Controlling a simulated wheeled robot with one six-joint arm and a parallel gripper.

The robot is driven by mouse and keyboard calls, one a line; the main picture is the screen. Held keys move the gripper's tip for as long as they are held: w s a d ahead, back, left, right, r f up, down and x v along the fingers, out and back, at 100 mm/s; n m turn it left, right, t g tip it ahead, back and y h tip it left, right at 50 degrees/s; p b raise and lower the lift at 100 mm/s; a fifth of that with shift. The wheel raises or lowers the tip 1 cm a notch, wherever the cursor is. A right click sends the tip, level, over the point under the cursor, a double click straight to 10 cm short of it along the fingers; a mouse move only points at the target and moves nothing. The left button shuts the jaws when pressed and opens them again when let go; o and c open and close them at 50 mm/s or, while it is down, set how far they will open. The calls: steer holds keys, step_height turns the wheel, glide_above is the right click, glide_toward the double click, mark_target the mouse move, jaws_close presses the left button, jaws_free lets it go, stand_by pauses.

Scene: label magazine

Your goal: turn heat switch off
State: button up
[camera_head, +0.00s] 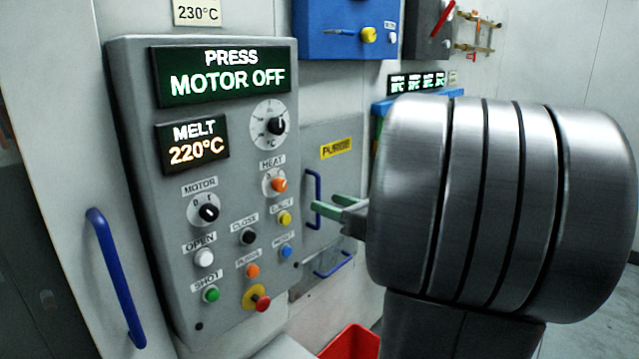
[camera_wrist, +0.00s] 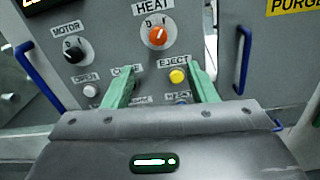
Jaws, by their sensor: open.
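The heat switch (camera_head: 279,184) is an orange rotary knob on a white dial under the HEAT label, on the grey control panel (camera_head: 140,220). In the wrist view the heat switch (camera_wrist: 158,36) sits at upper centre, its white mark pointing to the upper right. My gripper (camera_head: 325,203) is to the right of the knob in the head view, apart from the panel's controls. In the wrist view my gripper (camera_wrist: 160,85) has its two green fingers spread, empty, below the knob and either side of the EJECT label. The distance to the panel is hard to tell.
The motor switch (camera_head: 207,212) is left of the heat switch. Several push buttons lie below, including the yellow eject button (camera_head: 285,218) and a red emergency stop (camera_head: 261,302). The display (camera_head: 222,75) reads PRESS MOTOR OFF; another (camera_head: 192,142) reads MELT 220°C. A blue handle (camera_head: 313,199) stands behind my fingers.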

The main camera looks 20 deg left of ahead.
mark_target(283, 187)
steer(key=p+x, duration=0.2)
steer(key=x, duration=1.1)
steer(key=shift+a+p, duration=0.4)
steer(key=c, duration=1)
